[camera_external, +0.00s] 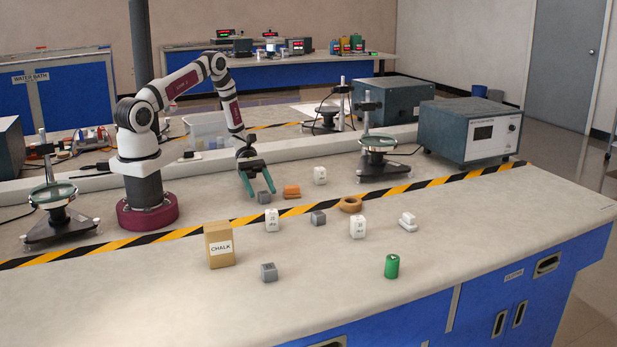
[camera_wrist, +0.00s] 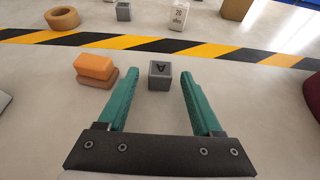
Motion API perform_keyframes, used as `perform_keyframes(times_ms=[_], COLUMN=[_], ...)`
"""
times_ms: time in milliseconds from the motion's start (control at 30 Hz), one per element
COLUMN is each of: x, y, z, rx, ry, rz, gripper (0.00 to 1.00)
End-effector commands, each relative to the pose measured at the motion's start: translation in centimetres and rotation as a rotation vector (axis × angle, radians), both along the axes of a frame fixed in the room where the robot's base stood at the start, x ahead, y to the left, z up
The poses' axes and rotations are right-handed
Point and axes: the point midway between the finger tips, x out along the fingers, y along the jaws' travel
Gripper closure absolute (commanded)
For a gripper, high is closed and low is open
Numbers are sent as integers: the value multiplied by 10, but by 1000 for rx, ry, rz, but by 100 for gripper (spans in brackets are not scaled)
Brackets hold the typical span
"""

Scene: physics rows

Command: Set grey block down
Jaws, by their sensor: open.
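A grey block (camera_external: 264,197) with a dark letter on its top stands on the bench top, close in front of my arm. It also shows in the wrist view (camera_wrist: 160,76), upright and between the tips of the two green fingers. My gripper (camera_external: 261,192) points down at it with its jaws apart. In the wrist view my gripper (camera_wrist: 159,78) is open, with a gap visible between each finger and the block. Another grey block (camera_external: 318,217) lies farther out past the striped tape, and a third (camera_external: 268,271) lies near the chalk box.
An orange block (camera_wrist: 95,65) on a brownish one sits just left of the left finger in the wrist view. Yellow-black tape (camera_external: 195,231) crosses the bench. A chalk box (camera_external: 220,246), white blocks (camera_external: 357,227), tape roll (camera_external: 350,204) and green can (camera_external: 391,266) stand around.

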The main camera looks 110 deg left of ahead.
Motion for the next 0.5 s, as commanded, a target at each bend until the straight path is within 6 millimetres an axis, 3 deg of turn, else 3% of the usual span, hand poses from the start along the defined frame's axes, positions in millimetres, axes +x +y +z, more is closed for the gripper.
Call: perform_keyframes(times_ms=[300, 500], x=[-56, -68], y=[56, 68], z=[32, 40], rx=[4, 1], ry=[1, 2], rz=[2, 0], gripper=[33, 33])
